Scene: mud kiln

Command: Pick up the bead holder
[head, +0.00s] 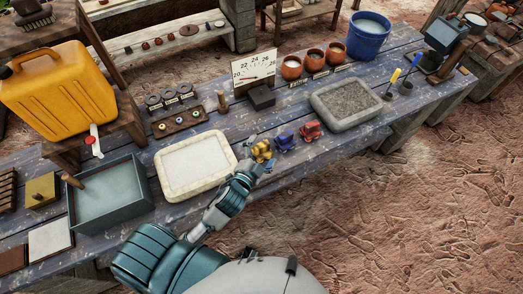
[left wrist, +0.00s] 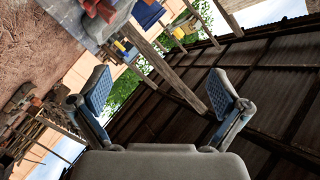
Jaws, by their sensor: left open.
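The likely bead holder (head: 179,121) is a brown wooden block with coloured round pieces set along its top. It lies on the blue plank table behind the pale-rimmed tray, in the head view. My left gripper (head: 257,160) is to the right and nearer than the block, beside the yellow toy vehicle (head: 262,150); I cannot tell whether they touch. In the left wrist view the two fingers of my left gripper (left wrist: 160,92) are spread wide with nothing between them. The bead holder cannot be made out in the left wrist view. My right gripper is not in view.
The pale-rimmed tray (head: 163,182) lies between my left arm and the block. A yellow jug (head: 58,92) stands left on a wooden stand. Dark round pieces (head: 170,97) sit behind the block, and a wooden peg (head: 223,102) stands to its right. A blue toy (head: 285,140) is near the gripper.

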